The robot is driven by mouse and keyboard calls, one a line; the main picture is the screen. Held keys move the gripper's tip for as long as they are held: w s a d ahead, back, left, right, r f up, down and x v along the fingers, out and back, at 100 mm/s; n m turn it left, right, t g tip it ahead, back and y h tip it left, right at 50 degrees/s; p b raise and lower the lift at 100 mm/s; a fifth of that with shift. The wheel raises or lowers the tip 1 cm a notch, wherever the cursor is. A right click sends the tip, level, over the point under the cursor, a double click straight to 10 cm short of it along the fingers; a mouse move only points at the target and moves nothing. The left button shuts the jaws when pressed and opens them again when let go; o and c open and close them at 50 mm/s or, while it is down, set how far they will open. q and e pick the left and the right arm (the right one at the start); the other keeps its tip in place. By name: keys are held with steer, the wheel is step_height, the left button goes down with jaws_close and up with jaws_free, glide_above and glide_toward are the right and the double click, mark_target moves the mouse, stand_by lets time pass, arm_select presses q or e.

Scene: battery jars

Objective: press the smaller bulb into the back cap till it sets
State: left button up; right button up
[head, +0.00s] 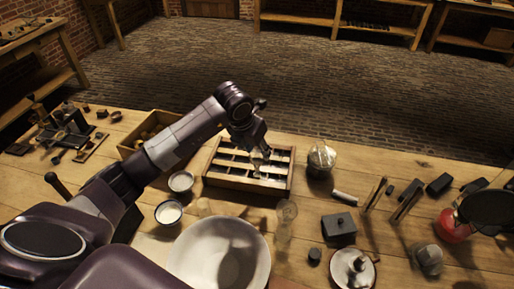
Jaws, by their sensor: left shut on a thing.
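My left gripper (260,153) reaches in from the left over a wooden rack (238,184) with several slots. It points down and is shut on a small, pale, glassy piece, which seems to be the smaller bulb; the fingers hide most of it. The piece is low over the rack's slots on the right side, and I cannot tell whether it touches a cap. The caps in the rack are too small and dark to tell apart. A clear glass vessel (286,212) stands in front of the rack.
A large white bowl (205,255) and two small white bowls (180,182) stand in front of the left arm. A glass jar (321,157) is right of the rack. A dark box (339,228) and a white plate (366,277) are nearer. A wooden crate (130,146) is behind the arm.

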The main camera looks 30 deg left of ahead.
arm_select(q)
steer(key=shift+f+b, duration=0.35)
steer(key=shift+b, duration=0.05)
stand_by(0.4)
stand_by(0.4)
steer(key=shift+f+b, duration=0.1)
steer(key=shift+b, duration=0.25)
stand_by(0.6)
steer(key=shift+f, duration=0.15)
stand_by(0.4)
steer(key=shift+f+b, duration=0.75)
steer(key=shift+b, duration=0.35)
stand_by(0.7)
steer(key=shift+s+f+b, duration=0.1)
steer(key=shift+f+b, duration=0.2)
steer(key=shift+b, duration=0.15)
stand_by(3.0)
